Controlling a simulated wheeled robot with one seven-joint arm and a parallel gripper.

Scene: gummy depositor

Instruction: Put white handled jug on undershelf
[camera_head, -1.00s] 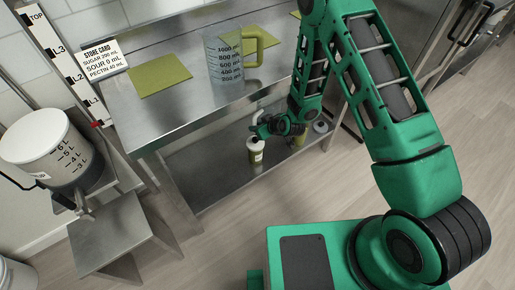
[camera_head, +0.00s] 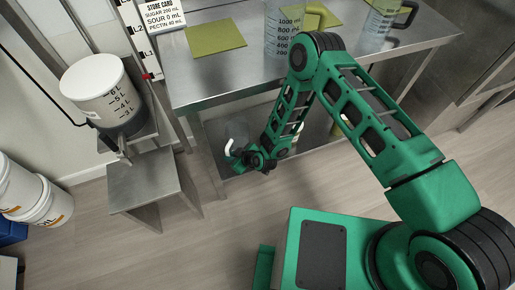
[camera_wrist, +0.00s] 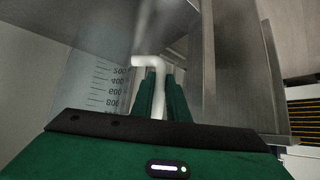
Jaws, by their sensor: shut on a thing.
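The white handled jug shows in the wrist view as a clear, graduated wall (camera_wrist: 105,85) with dark scale marks. Its white handle (camera_wrist: 150,65) runs between my two green fingers. My gripper (camera_wrist: 160,95) is shut on that handle. In the head view, the white handle (camera_head: 229,147) shows at my gripper (camera_head: 236,155), low at the left part of the steel table's undershelf (camera_head: 213,135). The clear jug body is hard to make out there. I cannot tell whether its base touches the shelf.
The tabletop (camera_head: 215,80) above holds a green mat (camera_head: 216,38), a clear jug (camera_head: 285,35) and a dark-handled jug (camera_head: 385,18). A white-lidded container (camera_head: 100,90) stands left by a low steel stand (camera_head: 145,180). My arm hides much of the undershelf. Floor in front is clear.

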